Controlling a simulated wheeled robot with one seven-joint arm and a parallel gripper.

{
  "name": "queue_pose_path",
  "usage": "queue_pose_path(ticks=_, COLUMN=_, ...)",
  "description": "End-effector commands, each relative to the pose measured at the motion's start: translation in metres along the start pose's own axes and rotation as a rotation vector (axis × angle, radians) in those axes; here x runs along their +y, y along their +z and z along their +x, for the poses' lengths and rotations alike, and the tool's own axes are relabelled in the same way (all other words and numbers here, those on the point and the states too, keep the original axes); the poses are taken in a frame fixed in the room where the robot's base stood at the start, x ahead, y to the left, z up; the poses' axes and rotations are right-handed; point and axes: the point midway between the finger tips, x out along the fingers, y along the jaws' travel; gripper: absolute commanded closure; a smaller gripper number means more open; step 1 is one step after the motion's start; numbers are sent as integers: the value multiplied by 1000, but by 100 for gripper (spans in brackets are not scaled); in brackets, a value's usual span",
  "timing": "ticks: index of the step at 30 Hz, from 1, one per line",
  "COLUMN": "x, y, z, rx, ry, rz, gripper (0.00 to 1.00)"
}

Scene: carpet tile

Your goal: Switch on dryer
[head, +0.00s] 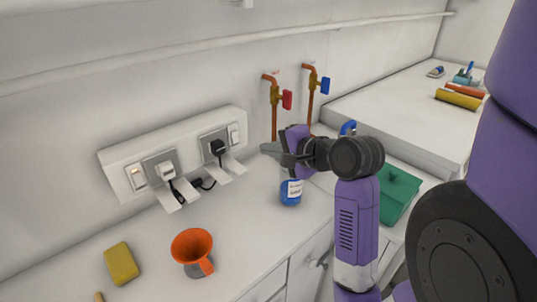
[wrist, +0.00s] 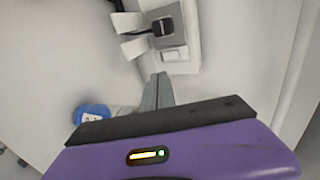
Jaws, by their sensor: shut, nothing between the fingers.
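A white socket panel (head: 190,135) on the wall holds two grey sockets with plugs in them. The left rocker switch (head: 138,176) shows a small orange glow; the right rocker switch (head: 234,134) looks plain white, and also shows in the wrist view (wrist: 174,53). The right socket holds a black plug (head: 217,147), the left a white plug (head: 166,171). Paper tags (head: 232,164) hang at the cords, their writing unreadable. No dryer is recognisable. My gripper (head: 268,149) is shut and empty, to the right of the right switch. In the wrist view its fingertips (wrist: 159,77) appear just below that switch; contact is unclear.
A blue bottle (head: 291,192) stands below my gripper. Pipes carry a red tap handle (head: 287,99) and a blue one (head: 325,86) behind it. An orange funnel (head: 192,243) and yellow sponge (head: 122,263) are at front left. A green box (head: 399,190) is right of my arm.

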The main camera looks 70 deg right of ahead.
Motion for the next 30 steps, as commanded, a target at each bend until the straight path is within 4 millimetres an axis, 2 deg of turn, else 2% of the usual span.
queue_pose_path(ticks=2, x=5, y=0, z=9, rx=1, ry=-3, rz=-3, gripper=100)
queue_pose_path(ticks=12, x=-1, y=0, z=74, rx=0, ry=2, rz=0, gripper=100)
queue_pose_path(ticks=18, x=-8, y=0, z=103, rx=1, ry=1, rz=-2, gripper=100)
queue_pose_path(ticks=24, x=-12, y=-1, z=118, rx=2, ry=0, rz=-2, gripper=100)
queue_pose_path(ticks=30, x=-12, y=0, z=120, rx=2, ry=-1, rz=-1, gripper=100)
